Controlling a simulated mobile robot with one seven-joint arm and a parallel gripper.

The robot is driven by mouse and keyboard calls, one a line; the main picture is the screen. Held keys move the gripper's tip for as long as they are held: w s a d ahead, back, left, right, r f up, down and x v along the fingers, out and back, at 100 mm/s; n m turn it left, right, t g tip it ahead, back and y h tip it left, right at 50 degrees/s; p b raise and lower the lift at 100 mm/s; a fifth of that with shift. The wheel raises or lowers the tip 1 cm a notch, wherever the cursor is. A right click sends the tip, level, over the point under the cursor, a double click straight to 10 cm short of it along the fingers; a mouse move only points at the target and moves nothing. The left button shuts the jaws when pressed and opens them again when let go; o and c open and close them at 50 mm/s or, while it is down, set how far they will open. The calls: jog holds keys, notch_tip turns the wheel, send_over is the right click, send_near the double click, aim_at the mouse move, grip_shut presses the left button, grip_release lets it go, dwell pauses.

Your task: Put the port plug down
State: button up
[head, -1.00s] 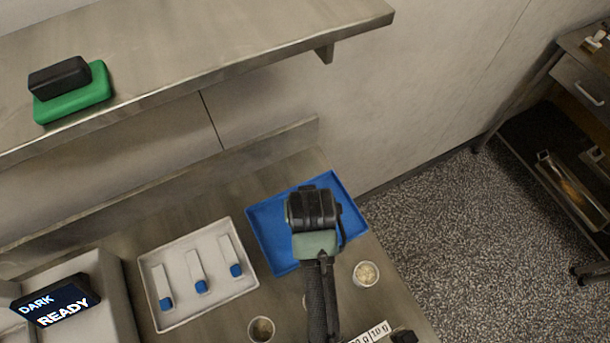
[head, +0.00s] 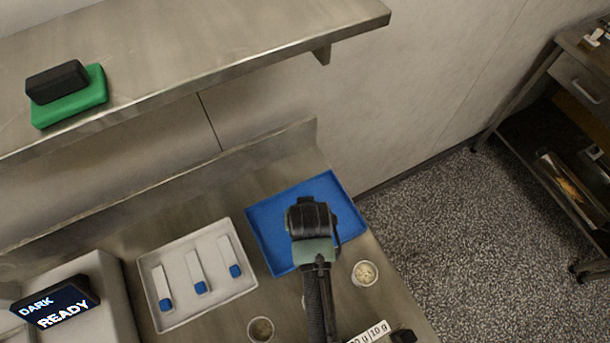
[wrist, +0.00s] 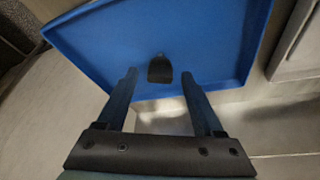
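A small dark piece, which looks like the port plug (wrist: 159,69), lies on the floor of the blue tray (wrist: 90,45) in the wrist view. My gripper (wrist: 159,74) is open, with one finger to each side in the picture and a gap between each finger and the plug. Nothing is held. In the head view my gripper (head: 312,218) is over the blue tray (head: 275,215), and its body hides the plug and the fingertips.
Left of the blue tray, a white tray (head: 160,325) holds several white strips with blue ends. Small cups (head: 365,273) (head: 261,329) stand near my arm. A display (head: 57,303) reads "DARK READY". A shelf (head: 200,60) overhangs the back, carrying green and black blocks (head: 68,95).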

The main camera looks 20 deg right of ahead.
jog(key=shift+r, duration=0.15)
jog(key=v, duration=1.2)
dwell(0.4)
